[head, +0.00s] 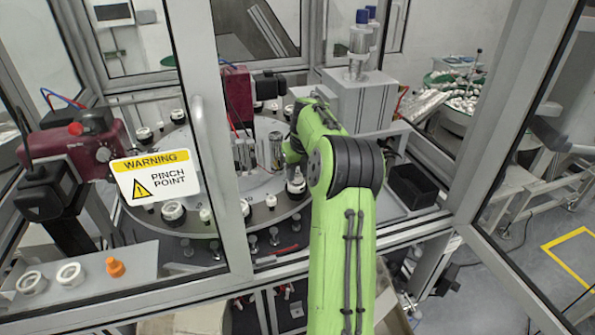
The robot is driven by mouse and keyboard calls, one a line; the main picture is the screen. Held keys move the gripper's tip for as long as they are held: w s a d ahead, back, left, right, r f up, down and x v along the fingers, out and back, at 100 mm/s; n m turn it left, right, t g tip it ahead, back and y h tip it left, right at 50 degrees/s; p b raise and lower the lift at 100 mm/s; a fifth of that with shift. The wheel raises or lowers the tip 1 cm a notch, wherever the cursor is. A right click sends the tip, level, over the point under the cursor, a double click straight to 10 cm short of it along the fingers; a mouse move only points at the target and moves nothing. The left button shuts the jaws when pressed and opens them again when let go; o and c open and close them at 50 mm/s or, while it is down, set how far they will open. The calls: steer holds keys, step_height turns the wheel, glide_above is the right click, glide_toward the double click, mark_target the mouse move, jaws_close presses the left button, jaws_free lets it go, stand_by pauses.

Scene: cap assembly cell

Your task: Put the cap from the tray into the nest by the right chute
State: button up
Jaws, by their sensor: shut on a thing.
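My green arm reaches through the open front of the cell to the round dial plate. Its wrist bends down near the plate's right side. My gripper's fingers and anything between them are hidden behind the arm, so I cannot make out the jaws. A light tray or shelf (140,258) at the lower left carries two white ring-shaped parts (70,273) and an orange cap-like piece (115,267). A white part (296,187) stands on the dial just below my wrist. I cannot tell which fitting is the nest by the right chute.
The dial plate (236,225) carries several white and metal parts around its rim. A glass door with a warning sign (155,177) stands at the left. A black bin (412,185) sits right of my arm. A grey box (362,100) stands behind it. Frame posts border the opening.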

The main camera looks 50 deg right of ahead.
steer(key=shift+w+f+b, duration=0.1)
steer(key=shift+f+b, duration=0.35)
steer(key=shift+f, duration=0.2)
steer(key=o, duration=0.7)
steer(key=p+v, duration=0.2)
steer(key=v, duration=1.1)
steer(key=shift+w+r, duration=0.15)
steer(key=shift+r, duration=0.1)
steer(key=shift+f, duration=0.1)
